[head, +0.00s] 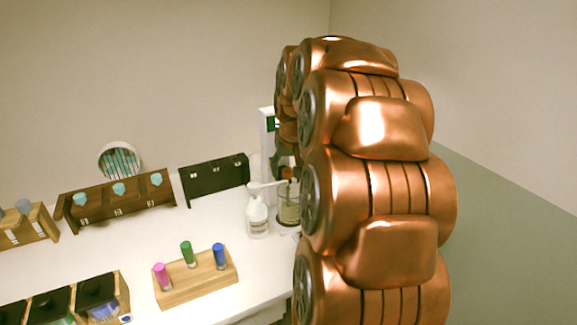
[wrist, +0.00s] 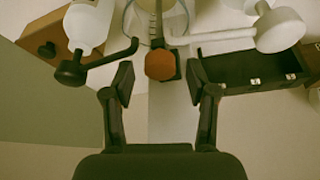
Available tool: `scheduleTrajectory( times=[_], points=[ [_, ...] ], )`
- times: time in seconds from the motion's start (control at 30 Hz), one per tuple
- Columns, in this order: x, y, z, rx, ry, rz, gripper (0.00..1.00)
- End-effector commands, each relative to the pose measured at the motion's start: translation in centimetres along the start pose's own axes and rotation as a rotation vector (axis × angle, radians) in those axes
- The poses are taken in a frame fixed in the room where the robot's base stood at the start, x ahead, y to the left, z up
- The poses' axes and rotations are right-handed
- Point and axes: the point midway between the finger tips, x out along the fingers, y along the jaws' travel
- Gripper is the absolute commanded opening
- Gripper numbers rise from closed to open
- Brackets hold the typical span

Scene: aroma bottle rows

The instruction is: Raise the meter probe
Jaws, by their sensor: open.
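In the wrist view my gripper (wrist: 159,82) is open, its two black fingers apart. A round orange-brown knob (wrist: 160,65) on a dark stem shows between and just beyond the fingertips; I cannot tell whether they touch it. Graduated glassware (wrist: 150,20) is behind it. I cannot tell for sure which part is the meter probe. In the head view a white upright meter (head: 267,125) with a green display stands at the back, partly hidden by my copper arm. A beaker (head: 288,212) stands in front of it. My gripper is hidden there.
A white pump bottle (head: 257,216) stands left of the beaker; its spout (wrist: 225,38) lies close right of the knob. A black pump nozzle (wrist: 100,62) is close on the left. A wooden rack (head: 205,283) with colored vials stands in front. A dark rack (head: 200,185) is behind.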

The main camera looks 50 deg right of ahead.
Motion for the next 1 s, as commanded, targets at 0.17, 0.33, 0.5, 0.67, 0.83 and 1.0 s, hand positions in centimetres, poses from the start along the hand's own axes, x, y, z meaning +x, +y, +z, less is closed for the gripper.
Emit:
scheduleTrajectory(
  times=[0.17, 0.33, 0.5, 0.67, 0.83, 1.0],
  points=[
    [-0.01, -0.01, 0.01, 0.000, 0.000, 0.000, 0.45],
    [-0.01, -0.01, 0.02, 0.000, 0.000, 0.000, 0.27],
    [-0.03, -0.01, 0.01, 0.000, 0.000, 0.000, 0.09],
    [-0.03, -0.01, 0.02, 0.000, 0.000, 0.000, 0.00],
    [-0.03, -0.01, 0.01, 0.000, 0.000, 0.000, 0.00],
    [-0.18, -0.01, -0.08, 0.000, 0.001, 0.000, 0.00]
  ],
)
